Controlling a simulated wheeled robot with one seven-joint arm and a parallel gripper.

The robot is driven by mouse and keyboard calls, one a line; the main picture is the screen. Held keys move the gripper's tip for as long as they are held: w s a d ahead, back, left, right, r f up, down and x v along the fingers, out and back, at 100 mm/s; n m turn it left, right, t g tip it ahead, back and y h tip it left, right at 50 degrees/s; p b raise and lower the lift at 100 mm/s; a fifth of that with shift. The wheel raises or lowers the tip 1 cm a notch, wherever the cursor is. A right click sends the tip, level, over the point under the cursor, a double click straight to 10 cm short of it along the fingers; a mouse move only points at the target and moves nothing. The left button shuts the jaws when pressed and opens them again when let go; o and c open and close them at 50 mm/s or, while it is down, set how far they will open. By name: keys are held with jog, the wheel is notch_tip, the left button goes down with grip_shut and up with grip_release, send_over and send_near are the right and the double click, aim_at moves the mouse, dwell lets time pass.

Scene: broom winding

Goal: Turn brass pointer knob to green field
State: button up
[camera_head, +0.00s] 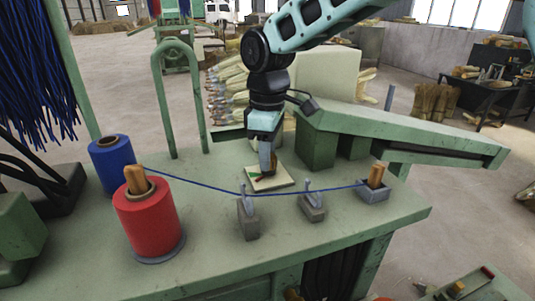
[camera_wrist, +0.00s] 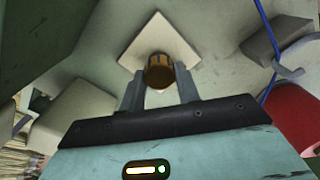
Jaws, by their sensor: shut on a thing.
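A cream square dial plate (camera_head: 281,183) lies on the green machine table; a green patch (camera_head: 252,171) shows at its left. The brass pointer knob (camera_wrist: 160,72) shows as a brown-gold round piece over the plate (camera_wrist: 160,32) in the wrist view. My gripper (camera_head: 267,170) reaches down from above onto the knob. In the wrist view, my gripper's (camera_wrist: 159,78) two grey fingers stand on either side of the knob and are shut on it. Which way the pointer faces cannot be told, as the fingers hide much of it.
A blue cord (camera_head: 210,189) runs from the blue spool (camera_head: 112,165) past two grey clamps (camera_head: 247,217) (camera_head: 313,207) to a wooden peg (camera_head: 376,174). A red spool (camera_head: 150,222) stands at front left. A green arch (camera_head: 162,100) and a sloping beam (camera_head: 400,135) rise behind.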

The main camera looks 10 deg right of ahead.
jog(key=m, duration=0.4)
jog(key=shift+m, duration=0.3)
jog(key=m, duration=0.4)
jog(key=shift+b, duration=0.4)
jog(key=shift+w+m, duration=0.1)
jog(key=shift+m, duration=0.2)
jog(key=o, duration=1)
jog(key=shift+d, duration=0.1)
jog(key=shift+r, duration=0.1)
notch_tip(320, 180, up, 17)
jog(key=b, duration=0.3)
jog(key=shift+d+r, duration=0.15)
